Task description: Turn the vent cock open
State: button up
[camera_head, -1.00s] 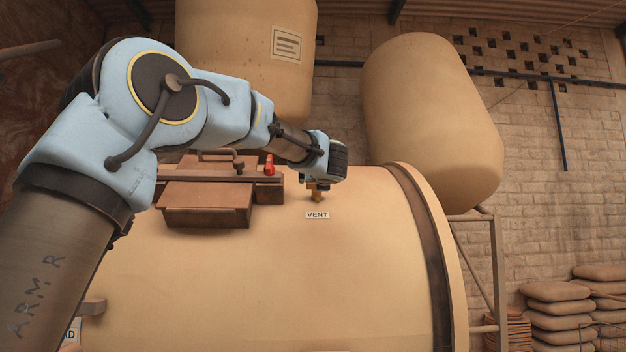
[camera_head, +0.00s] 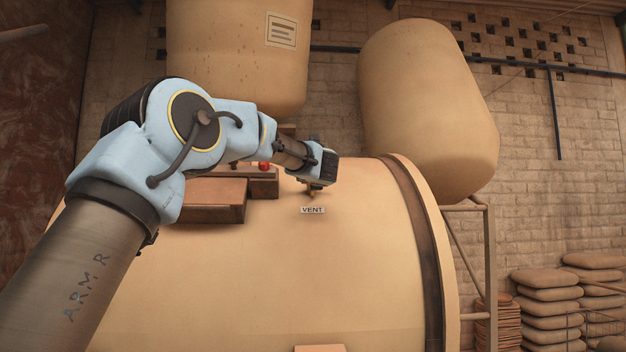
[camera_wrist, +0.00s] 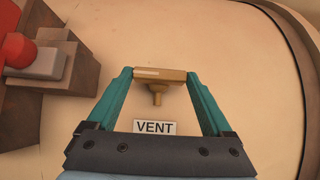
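The vent cock is a small brass T-shaped handle on a short stem, seen in the wrist view (camera_wrist: 158,76) above its white VENT label (camera_wrist: 154,127). Its crossbar lies nearly level across that picture. My gripper (camera_wrist: 158,74) has its teal fingers apart, one at each end of the crossbar; whether they touch it I cannot tell. In the head view my gripper (camera_head: 315,184) is at the top of the tan vessel (camera_head: 270,270), just behind the VENT label (camera_head: 312,210), and mostly hides the cock.
A brown box-like fitting (camera_head: 212,200) with a red knob (camera_head: 264,167) stands left of the cock; both also show at the left of the wrist view. A raised rim (camera_head: 425,220) runs to the right. Tan tanks (camera_head: 425,110) stand behind.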

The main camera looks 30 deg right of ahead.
jog(key=c, duration=0.7)
jog(key=shift+m+h, duration=0.3)
jog(key=shift+m, duration=0.2)
jog(key=shift+w+a+r+m+g+h+p, duration=0.2)
jog(key=shift+m+g+h+p, duration=0.8)
jog(key=shift+m+g, duration=1.55)
jog(key=shift+w+a+r+m+g+h+p, duration=0.2)
jog(key=shift+m+g+h+p, duration=0.35)
jog(key=shift+m+g+p, duration=1.95)
jog(key=shift+w+a+r+m+g+h+p, duration=0.1)
jog(key=shift+w+m+g+h, duration=0.5)
jog(key=shift+m, duration=3.45)
jog(key=shift+s+f+g, duration=0.1)
jog(key=shift+s+g, duration=0.2)
jog(key=shift+g, duration=0.15)
